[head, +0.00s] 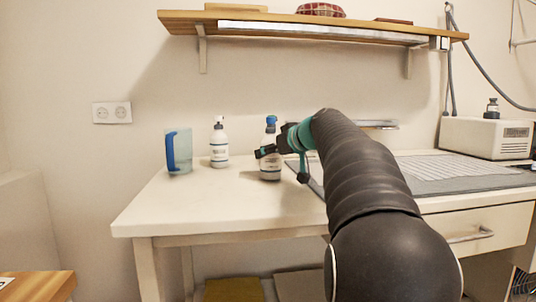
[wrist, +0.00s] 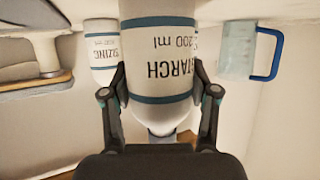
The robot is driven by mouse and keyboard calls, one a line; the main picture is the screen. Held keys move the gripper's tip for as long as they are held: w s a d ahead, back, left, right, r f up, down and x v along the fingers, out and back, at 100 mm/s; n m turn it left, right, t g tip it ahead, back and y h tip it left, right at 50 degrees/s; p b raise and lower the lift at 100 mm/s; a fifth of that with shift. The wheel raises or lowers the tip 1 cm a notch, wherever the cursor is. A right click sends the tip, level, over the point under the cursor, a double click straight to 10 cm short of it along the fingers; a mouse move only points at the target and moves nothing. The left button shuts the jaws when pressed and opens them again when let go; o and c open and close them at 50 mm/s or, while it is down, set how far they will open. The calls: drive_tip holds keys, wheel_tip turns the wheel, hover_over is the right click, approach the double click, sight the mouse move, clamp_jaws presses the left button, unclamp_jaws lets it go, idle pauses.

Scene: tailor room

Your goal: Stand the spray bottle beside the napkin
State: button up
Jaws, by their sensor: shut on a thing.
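A white spray bottle with a blue top (head: 270,171) is near the middle of the table in the head view. In the wrist view the same bottle (wrist: 157,65) fills the centre, with dark letters reading STARCH and 200 ml between blue bands. My gripper (head: 270,151) is shut on its body, with one finger on each side in the wrist view (wrist: 160,88). The bottle looks upright in the head view. Its base looks at or close to the tabletop; I cannot tell whether it touches. I cannot make out a napkin in either view; my arm hides part of the table.
A second white bottle (head: 219,146) and a clear jug with a blue handle (head: 180,152) stand left of the held bottle. A grey mat (head: 460,172) and a white machine (head: 487,138) are at right. The table's front left (head: 190,212) is clear. A shelf (head: 300,22) hangs above.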

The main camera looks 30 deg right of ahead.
drive_tip(key=shift+f+b, duration=0.15)
drive_tip(key=shift+b, duration=0.15)
drive_tip(key=o, duration=1.6)
drive_tip(key=shift+c, duration=0.2)
drive_tip(key=shift+s+r+p, duration=0.15)
drive_tip(key=shift+r+p, duration=0.1)
drive_tip(key=shift+p, duration=0.05)
drive_tip(key=v, duration=1.1)
drive_tip(key=shift+s+r+b, duration=0.15)
drive_tip(key=shift+s+b, duration=0.15)
drive_tip(key=shift+b, duration=0.15)
drive_tip(key=shift+d, duration=0.1)
